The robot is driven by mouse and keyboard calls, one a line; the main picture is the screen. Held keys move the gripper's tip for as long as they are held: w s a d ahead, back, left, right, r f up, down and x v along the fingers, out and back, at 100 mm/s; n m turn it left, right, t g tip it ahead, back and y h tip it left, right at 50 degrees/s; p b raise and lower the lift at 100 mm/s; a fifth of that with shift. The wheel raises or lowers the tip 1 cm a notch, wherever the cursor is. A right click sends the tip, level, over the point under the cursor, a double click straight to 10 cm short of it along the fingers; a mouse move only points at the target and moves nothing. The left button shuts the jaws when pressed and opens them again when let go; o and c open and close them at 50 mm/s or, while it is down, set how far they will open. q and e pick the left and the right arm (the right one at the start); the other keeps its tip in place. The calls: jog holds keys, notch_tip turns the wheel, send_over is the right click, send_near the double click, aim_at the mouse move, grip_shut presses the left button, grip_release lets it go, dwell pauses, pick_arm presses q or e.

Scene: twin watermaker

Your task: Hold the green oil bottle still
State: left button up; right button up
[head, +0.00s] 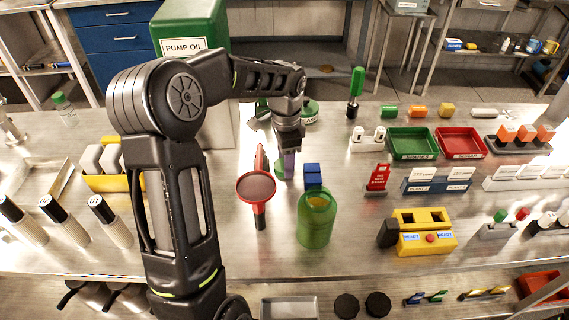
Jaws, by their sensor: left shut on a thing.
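A green, see-through, open-topped vessel (316,222), which looks like the green oil bottle, stands upright near the front middle of the steel bench. My left gripper (287,152) points down behind it, up and left of it in the picture, and apart from it. The left gripper is shut on a small purple-grey thing (289,166), mostly hidden by the fingers. My right gripper is not in the head view.
A red funnel (257,188) lies left of the vessel, and a blue block (313,175) is just behind it. A yellow device (424,232) stands to the right. A large green pump oil can (190,30) stands at the back left. Bare bench (350,225) shows right of the vessel.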

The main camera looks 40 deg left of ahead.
pick_arm(q)
notch_tip(320, 180, up, 10)
jog(key=shift+b, duration=0.4)
dwell(0.6)
